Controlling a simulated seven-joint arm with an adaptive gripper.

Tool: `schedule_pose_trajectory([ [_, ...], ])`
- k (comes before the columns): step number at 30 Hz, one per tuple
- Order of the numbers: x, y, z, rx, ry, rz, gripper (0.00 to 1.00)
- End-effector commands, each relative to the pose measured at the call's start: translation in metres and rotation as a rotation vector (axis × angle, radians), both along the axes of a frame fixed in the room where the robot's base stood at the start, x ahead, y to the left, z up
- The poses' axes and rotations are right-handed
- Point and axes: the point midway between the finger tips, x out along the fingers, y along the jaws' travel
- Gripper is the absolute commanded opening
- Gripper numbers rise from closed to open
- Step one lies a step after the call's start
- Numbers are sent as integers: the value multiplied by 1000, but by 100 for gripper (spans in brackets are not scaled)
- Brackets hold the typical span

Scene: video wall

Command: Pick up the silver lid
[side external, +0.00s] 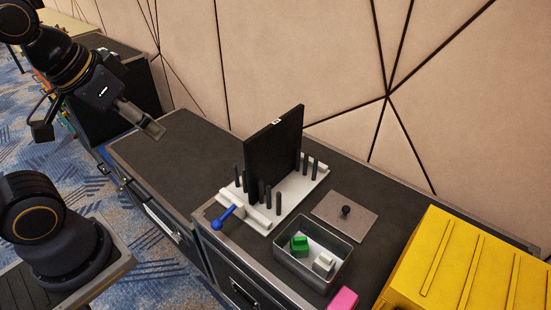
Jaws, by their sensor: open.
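The silver lid (333,222) is a flat square grey plate with a small dark knob (346,211) on top. It lies flat on the dark case top, right of the white rack and behind the open metal tin (341,275). The tin holds a green block (299,245) and a white block (323,264). My gripper (98,132) is at the upper left, open and empty, above the left end of the case and far from the lid.
A white rack (262,224) with dark pegs holds an upright black panel (272,150) between my gripper and the lid. A blue-handled tool (226,216) lies at its front. A yellow case (463,265) and a pink block (344,299) are at right. The left case top (175,160) is clear.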

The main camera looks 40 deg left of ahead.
Motion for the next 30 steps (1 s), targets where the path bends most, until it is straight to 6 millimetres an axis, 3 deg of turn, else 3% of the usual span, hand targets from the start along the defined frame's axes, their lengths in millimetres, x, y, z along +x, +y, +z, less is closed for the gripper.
schedule_pose_trajectory([
  [11, 1, 0, 1, 4, -4, -7, 54],
  [14, 14, 0, 12, 21, -73, -32, 54],
  [18, 71, -6, 59, 77, -248, -110, 54],
  [22, 132, -23, 77, 116, -314, -194, 54],
  [26, 199, -49, 73, 138, -349, -288, 54],
  [30, 270, -86, 38, 134, -354, -389, 54],
])
